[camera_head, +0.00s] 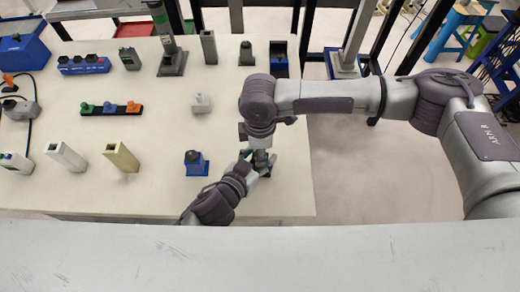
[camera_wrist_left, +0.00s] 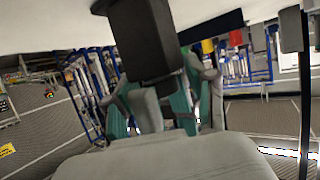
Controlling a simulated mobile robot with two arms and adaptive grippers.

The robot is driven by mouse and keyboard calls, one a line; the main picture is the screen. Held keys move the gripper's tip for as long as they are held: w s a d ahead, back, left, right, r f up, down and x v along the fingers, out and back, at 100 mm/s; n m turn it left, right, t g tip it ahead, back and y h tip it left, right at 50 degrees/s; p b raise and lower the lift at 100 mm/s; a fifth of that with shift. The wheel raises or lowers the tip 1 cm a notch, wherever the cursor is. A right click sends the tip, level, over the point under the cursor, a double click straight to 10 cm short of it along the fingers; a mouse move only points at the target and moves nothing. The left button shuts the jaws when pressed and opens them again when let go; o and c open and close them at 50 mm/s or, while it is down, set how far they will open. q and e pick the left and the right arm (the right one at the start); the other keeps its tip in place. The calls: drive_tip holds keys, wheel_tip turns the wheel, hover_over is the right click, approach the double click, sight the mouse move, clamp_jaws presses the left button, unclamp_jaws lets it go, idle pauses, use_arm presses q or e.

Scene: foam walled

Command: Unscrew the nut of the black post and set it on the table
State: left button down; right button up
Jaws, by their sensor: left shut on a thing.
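The black post stands near the table's front right corner. In the left wrist view its dark body (camera_wrist_left: 145,40) fills the upper middle, with the picture tilted so that the table is at the top. My left gripper (camera_head: 250,166) comes in low from the front and is shut on the black post. Its green-padded fingers (camera_wrist_left: 150,108) show at the end of the dark body. My right gripper (camera_head: 261,158) points straight down over the same post, close to the left one. Its fingertips are too small and covered to judge. The nut is hidden by the grippers.
A blue post fixture (camera_head: 196,164) stands just left of the grippers. A small white block (camera_head: 201,102), a beige post (camera_head: 122,157) and a black rack with coloured knobs (camera_head: 110,109) are on the white table (camera_head: 235,195). Bare table lies between them.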

drive_tip(key=shift+o, duration=1)
drive_tip(key=shift+r, duration=2.3)
use_arm(q)
drive_tip(key=shift+c, duration=1.4)
unclamp_jaws()
